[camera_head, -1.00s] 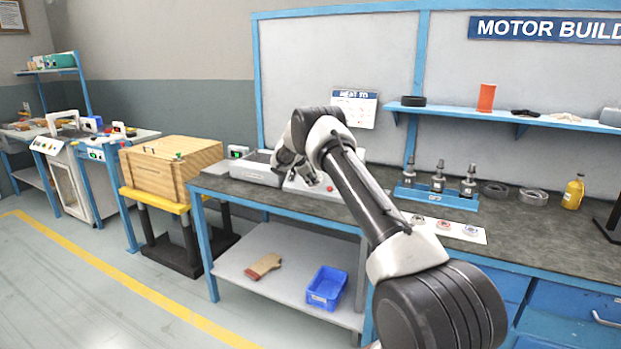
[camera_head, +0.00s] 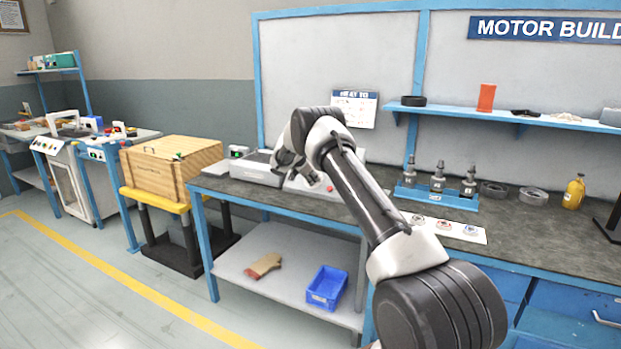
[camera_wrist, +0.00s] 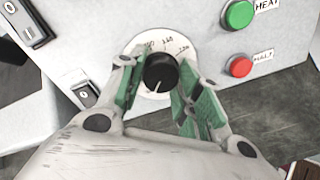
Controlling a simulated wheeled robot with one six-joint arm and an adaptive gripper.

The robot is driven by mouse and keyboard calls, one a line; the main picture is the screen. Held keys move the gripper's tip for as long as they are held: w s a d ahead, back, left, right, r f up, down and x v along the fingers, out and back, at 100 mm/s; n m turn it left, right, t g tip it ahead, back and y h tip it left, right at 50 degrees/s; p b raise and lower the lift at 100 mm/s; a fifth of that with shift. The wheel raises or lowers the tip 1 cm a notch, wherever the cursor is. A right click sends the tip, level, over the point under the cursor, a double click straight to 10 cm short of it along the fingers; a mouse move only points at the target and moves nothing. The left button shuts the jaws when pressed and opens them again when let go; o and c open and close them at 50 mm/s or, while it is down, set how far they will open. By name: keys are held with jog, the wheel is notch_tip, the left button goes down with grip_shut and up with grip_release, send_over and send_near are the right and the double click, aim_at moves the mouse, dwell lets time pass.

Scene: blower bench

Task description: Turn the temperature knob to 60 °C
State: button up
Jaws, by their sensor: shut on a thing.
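The black temperature knob (camera_wrist: 161,73) shows in the wrist view on a round white dial (camera_wrist: 150,44) with printed numbers. A pale pointer line on the knob runs toward the lower left of the picture. Some of the dial marks are hidden by my fingers, and I cannot read the setting. My gripper (camera_wrist: 160,88) has its green-padded fingers on both sides of the knob, shut on it. In the head view my gripper is at the light grey control box (camera_head: 300,186) on the bench, where my arm hides the knob.
A green HEAT button (camera_wrist: 238,14) and a red HALT button (camera_wrist: 239,66) sit right of the dial. Black switches (camera_wrist: 88,94) are on its left. Motor parts on a blue stand (camera_head: 437,196) stand further right on the bench.

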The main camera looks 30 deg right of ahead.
jog(key=o, duration=1)
jog(key=shift+o, duration=0.2)
jog(key=shift+a, duration=0.1)
jog(key=v, duration=1.2)
jog(key=shift+w, duration=0.1)
